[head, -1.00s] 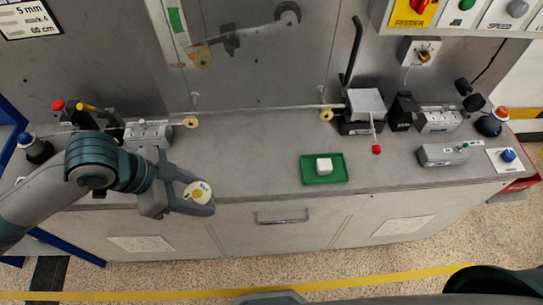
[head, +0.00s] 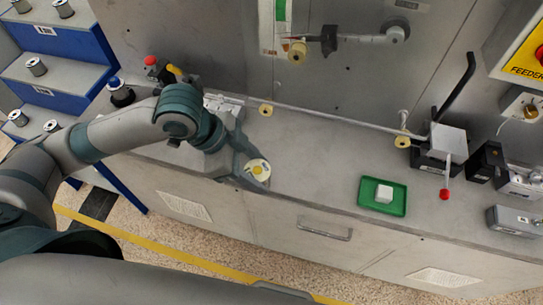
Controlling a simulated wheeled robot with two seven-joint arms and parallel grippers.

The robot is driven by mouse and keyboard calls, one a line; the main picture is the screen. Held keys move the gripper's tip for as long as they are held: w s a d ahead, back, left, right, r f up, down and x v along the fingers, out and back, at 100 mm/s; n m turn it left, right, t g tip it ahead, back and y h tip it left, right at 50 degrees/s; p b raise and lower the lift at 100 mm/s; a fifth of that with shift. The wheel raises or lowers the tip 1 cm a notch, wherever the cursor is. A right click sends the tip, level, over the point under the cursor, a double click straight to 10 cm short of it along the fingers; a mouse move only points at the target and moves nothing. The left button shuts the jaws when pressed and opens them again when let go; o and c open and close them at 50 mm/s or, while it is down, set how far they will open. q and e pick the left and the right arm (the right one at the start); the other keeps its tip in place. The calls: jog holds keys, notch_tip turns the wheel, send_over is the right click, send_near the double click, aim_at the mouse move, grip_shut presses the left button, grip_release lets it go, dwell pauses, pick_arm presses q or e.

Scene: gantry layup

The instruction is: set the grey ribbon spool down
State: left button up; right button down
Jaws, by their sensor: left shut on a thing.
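My left gripper (head: 252,172) is over the left part of the grey bench top, near its front edge. It is shut on a small round spool (head: 259,168) with a pale face and a yellow centre. The fingers hide part of the spool, and I cannot tell whether it touches the bench. Several grey spools (head: 37,66) stand on the blue stepped rack at the far left. My right gripper is not in view.
The blue rack (head: 95,55) stands left of the bench (head: 310,165). A green tray (head: 367,203) holds a white block (head: 384,193). A thin rail (head: 330,118) runs along the back. A lever device (head: 446,145) stands at the right. The bench between gripper and tray is clear.

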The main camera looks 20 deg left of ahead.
pick_arm(q)
jog(key=w+f+p, duration=0.1)
jog(key=w+f, duration=0.1)
jog(key=w, duration=0.1)
jog(key=w+a+f+p, duration=0.1)
jog(key=w+f, duration=0.1)
jog(key=w, duration=0.2)
jog(key=w+a+f+p, duration=0.1)
jog(key=w+f, duration=0.1)
jog(key=w, duration=0.1)
jog(key=shift+w+a+f, duration=0.1)
jog(key=shift+w+f, duration=0.1)
jog(key=shift+w, duration=0.1)
jog(key=shift+f, duration=0.1)
jog(key=shift+f+p, duration=0.3)
jog(key=shift+p, duration=0.05)
notch_tip(320, 180, down, 3)
jog(key=shift+r+p, duration=0.15)
jog(key=shift+p, duration=0.5)
jog(key=shift+f, duration=0.25)
jog(key=shift+f, duration=0.1)
jog(key=o, duration=1.4)
jog(key=shift+s, duration=0.1)
